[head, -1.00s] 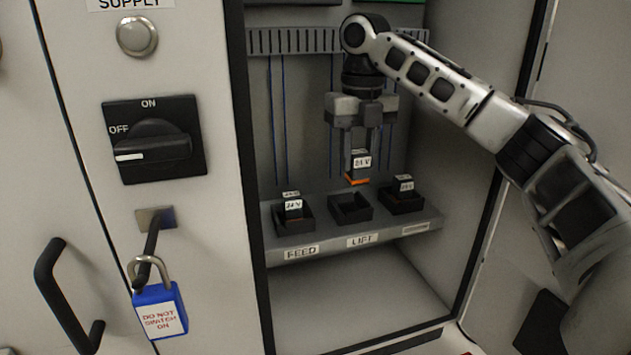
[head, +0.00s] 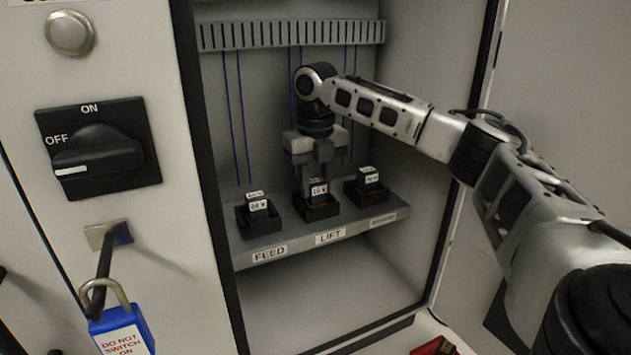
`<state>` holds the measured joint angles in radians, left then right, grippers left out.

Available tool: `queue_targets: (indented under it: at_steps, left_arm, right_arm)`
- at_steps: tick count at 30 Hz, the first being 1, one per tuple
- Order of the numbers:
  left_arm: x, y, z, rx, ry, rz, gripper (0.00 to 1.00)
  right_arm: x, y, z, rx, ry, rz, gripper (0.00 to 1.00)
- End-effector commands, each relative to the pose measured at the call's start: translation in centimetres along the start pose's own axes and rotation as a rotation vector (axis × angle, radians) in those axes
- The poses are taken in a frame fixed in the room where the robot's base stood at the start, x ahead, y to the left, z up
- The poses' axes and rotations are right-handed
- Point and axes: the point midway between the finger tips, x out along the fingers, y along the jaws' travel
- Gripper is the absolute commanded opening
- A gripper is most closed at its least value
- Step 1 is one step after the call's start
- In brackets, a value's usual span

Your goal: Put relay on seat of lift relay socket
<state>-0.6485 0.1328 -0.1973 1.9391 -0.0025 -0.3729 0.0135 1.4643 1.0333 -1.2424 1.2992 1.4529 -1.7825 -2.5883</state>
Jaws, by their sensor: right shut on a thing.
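The relay (head: 319,190) is a small dark block with a white label, held in my right gripper (head: 316,186). It stands upright in the black lift relay socket (head: 318,212), above the LIFT label (head: 330,237). Its lower part is hidden by the socket's front wall, so I cannot tell whether it touches the seat. The right gripper points down with its fingers shut on the relay. My left gripper is not in view.
The feed socket (head: 262,227) at left and another socket (head: 378,190) at right each hold a relay, close on both sides. The shelf (head: 362,230) carries all three. A rotary switch (head: 98,148) and a blue padlock (head: 121,329) are on the left panel.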

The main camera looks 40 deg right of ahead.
Motion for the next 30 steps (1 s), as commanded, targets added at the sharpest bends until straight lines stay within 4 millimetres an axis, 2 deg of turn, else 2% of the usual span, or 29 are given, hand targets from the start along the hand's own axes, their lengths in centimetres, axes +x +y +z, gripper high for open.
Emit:
queue_targets:
  at_steps: [2,3,5,6,14,17,27,30]
  left_arm:
    - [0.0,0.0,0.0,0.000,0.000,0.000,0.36]
    - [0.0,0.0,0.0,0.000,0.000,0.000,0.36]
    - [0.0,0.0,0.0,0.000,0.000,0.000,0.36]
    - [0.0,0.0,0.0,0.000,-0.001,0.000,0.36]
    - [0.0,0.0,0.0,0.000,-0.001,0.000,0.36]
    - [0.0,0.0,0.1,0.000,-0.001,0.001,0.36]
    - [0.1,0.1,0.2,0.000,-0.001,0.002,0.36]
    - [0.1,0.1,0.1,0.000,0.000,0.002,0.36]
  right_arm:
    - [0.2,0.0,0.0,0.000,0.000,0.000,0.07]
    - [0.2,0.0,0.0,0.000,0.000,0.000,0.33]
    - [0.2,0.0,0.0,0.000,-0.001,0.000,0.50]
    - [0.2,0.0,0.0,0.000,-0.001,0.000,0.52]
    - [0.1,0.0,0.0,0.000,-0.001,0.000,0.52]
    - [-0.6,0.1,0.0,0.000,-0.001,0.001,0.52]
    - [-6.2,0.1,0.1,-0.001,-0.003,0.001,0.52]
    - [-7.1,0.1,0.0,-0.001,-0.001,0.000,0.52]
